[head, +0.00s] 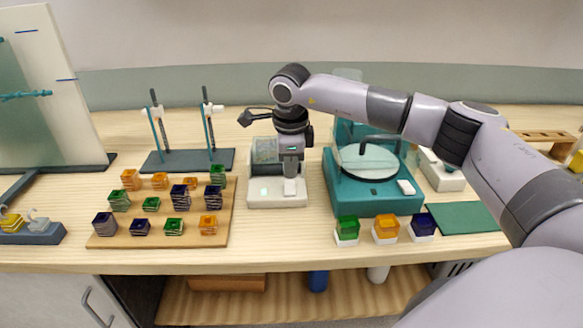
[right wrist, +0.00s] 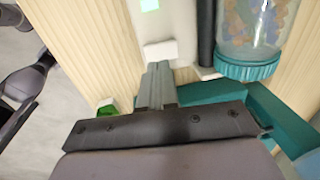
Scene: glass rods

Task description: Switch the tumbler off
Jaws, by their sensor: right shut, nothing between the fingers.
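The tumbler has a white base (head: 275,201) at the middle of the table, with a clear jar (head: 265,151) behind. In the right wrist view the jar (right wrist: 250,25) holds pale blue and tan pieces and has a teal lid (right wrist: 247,67). A small panel (head: 264,191) on the base glows pale green; it also shows in the right wrist view (right wrist: 150,5). A white switch (head: 290,187) sits at the base's right front. My right gripper (head: 291,173) points down, shut and empty, its fingertips (right wrist: 158,68) right at the switch (right wrist: 160,50). Whether they touch is unclear. My left gripper is out of view.
A teal machine (head: 374,199) with a round plate and its own white switch (head: 405,187) stands close on the right. Several colored glass stacks stand on a wooden board (head: 160,240) at left. Three colored blocks (head: 386,230) line the front edge.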

